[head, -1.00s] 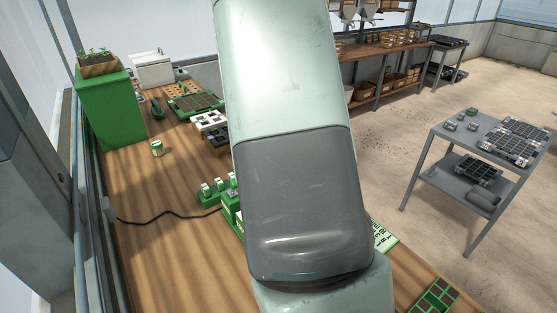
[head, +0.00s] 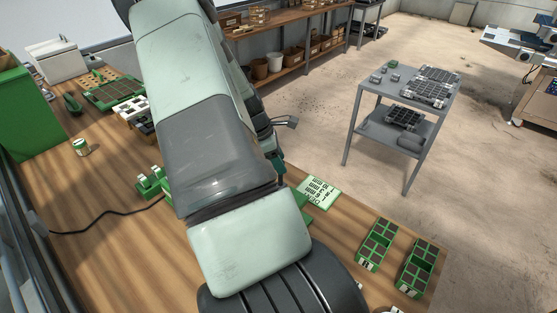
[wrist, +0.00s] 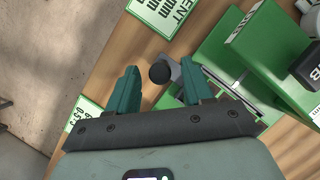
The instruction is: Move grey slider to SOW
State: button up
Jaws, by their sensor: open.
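In the wrist view, my gripper (wrist: 160,88) has its two green fingers apart. A round black knob (wrist: 160,72) sits between them, nearer the left of the gap, and is not gripped. Next to it is a small grey metal piece (wrist: 172,92), seemingly the slider, partly hidden by the right finger. The green seeder body (wrist: 265,50) fills the right side. I cannot read a SOW mark. In the head view my arm hides most of the seeder and the slider; a dark green finger (head: 281,166) shows beside the arm.
A printed white-and-green card (head: 319,192) lies beside the seeder. Two green seed trays (head: 378,243) (head: 416,268) lie at the table's right end. A black cable (head: 105,214) runs across the wooden table at the left. A grey cart (head: 402,135) stands apart on the floor.

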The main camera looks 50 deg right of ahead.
jog(key=shift+f, duration=0.15)
jog(key=shift+c, duration=0.2)
grip_shut()
jog(key=w, duration=1)
jog(key=shift+o, duration=0.2)
grip_release()
